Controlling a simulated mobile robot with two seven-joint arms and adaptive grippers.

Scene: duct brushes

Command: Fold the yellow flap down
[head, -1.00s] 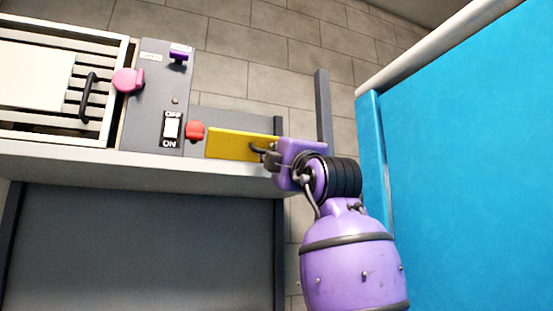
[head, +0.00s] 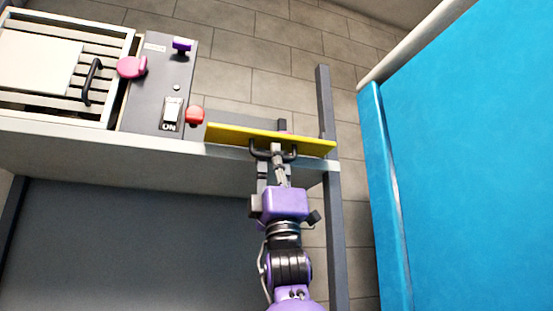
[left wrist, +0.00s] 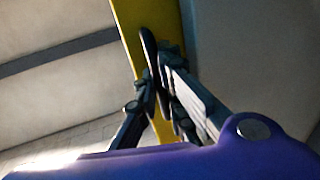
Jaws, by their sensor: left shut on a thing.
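The yellow flap (head: 235,134) is at the right end of the grey-white counter in the head view. It shows as a narrow band, seen nearly edge-on, with a black bar handle (head: 257,152) on the side facing me. My left gripper (head: 276,152) is shut on the middle of this handle. In the left wrist view, the fingers (left wrist: 156,80) close around the dark handle, right against the yellow flap (left wrist: 132,25). The fingers hide part of the handle. My right gripper is in neither view.
Left of the flap are a red knob (head: 195,115), a white rocker switch (head: 172,112), a purple knob (head: 182,45) and a pink knob (head: 132,67). A grey post (head: 325,100) stands at the flap's right end. A blue panel (head: 470,150) fills the right side.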

